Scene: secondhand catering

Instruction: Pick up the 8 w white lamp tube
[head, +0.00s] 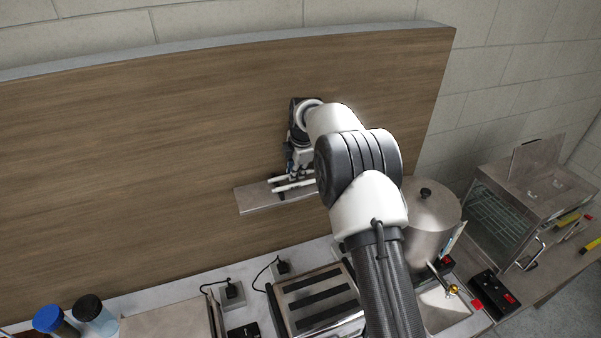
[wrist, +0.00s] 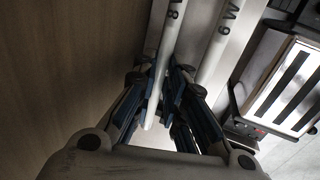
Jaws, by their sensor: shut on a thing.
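The 8 W white lamp tube (wrist: 167,40), with a dark "8" printed on it, runs between my gripper's fingers in the wrist view. My gripper (wrist: 161,88) is shut on it, and the tube's near end sticks out past the fingers towards the palm. A second white tube marked "6 W" (wrist: 221,38) lies to its right, outside the grip. In the head view my gripper (head: 298,168) is at a narrow shelf (head: 252,200) on the wood panel, with two white tubes under it. I cannot tell whether the held tube touches the shelf.
The wood panel (head: 130,130) rises close behind the gripper. Below stand a toaster (head: 318,300), a large metal pot (head: 430,215) and two lidded jars (head: 95,318). A glass-fronted cabinet (head: 525,195) is at the right. The space left of the shelf is clear.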

